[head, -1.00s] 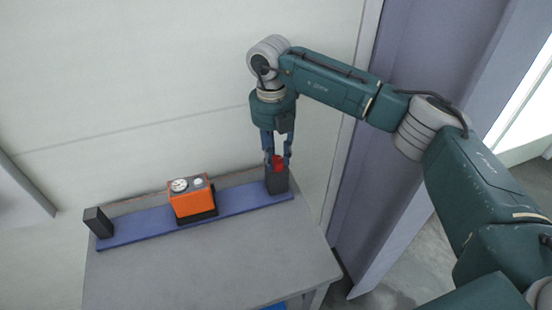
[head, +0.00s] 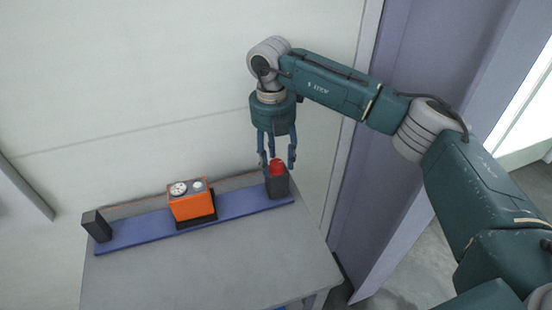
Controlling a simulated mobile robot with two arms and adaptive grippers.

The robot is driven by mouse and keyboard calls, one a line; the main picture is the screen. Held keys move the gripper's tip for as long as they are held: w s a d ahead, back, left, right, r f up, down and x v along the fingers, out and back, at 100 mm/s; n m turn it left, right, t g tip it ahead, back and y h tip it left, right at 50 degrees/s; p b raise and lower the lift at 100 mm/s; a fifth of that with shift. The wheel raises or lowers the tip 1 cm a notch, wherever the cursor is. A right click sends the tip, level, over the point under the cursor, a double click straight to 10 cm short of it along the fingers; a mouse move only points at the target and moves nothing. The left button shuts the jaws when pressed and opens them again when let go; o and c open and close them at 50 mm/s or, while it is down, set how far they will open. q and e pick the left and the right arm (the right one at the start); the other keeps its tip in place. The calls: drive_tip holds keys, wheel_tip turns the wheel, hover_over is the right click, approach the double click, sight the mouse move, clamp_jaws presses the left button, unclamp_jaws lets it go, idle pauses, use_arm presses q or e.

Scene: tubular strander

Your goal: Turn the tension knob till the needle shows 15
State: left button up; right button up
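The red tension knob (head: 277,168) sits on top of a dark block (head: 278,187) at the right end of a blue rail. My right gripper (head: 277,162) points down over the knob. Its fingers are spread, one on each side of the knob, with a gap to it visible on the right. An orange box (head: 190,208) stands mid-rail and carries a round white dial (head: 179,189) on its top. The needle is too small to read. My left gripper is not in view.
The blue rail (head: 140,231) lies along the back of a grey table (head: 215,265). A dark block (head: 97,225) stands at its left end. A pale wall rises behind. The table's front is clear. A purple-grey post (head: 390,170) stands to the right.

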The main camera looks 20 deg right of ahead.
sight(277, 163)
wheel_tip(277, 163, up, 12)
drive_tip(key=shift+a, duration=0.25)
idle(0.5)
drive_tip(key=shift+w+f, duration=0.1)
idle(1.3)
drive_tip(key=f+n+p, duration=0.2)
drive_tip(key=f+n, duration=0.1)
drive_tip(key=n, duration=0.3)
drive_tip(key=f+n+p, duration=0.2)
drive_tip(key=f+n, duration=0.2)
drive_tip(key=n, duration=0.3)
drive_tip(key=f+n+p, duration=0.2)
drive_tip(key=f+n, duration=0.2)
drive_tip(key=n, duration=0.3)
drive_tip(key=shift+s+d, duration=0.2)
drive_tip(key=shift+d, duration=0.1)
drive_tip(key=shift+f, duration=0.55)
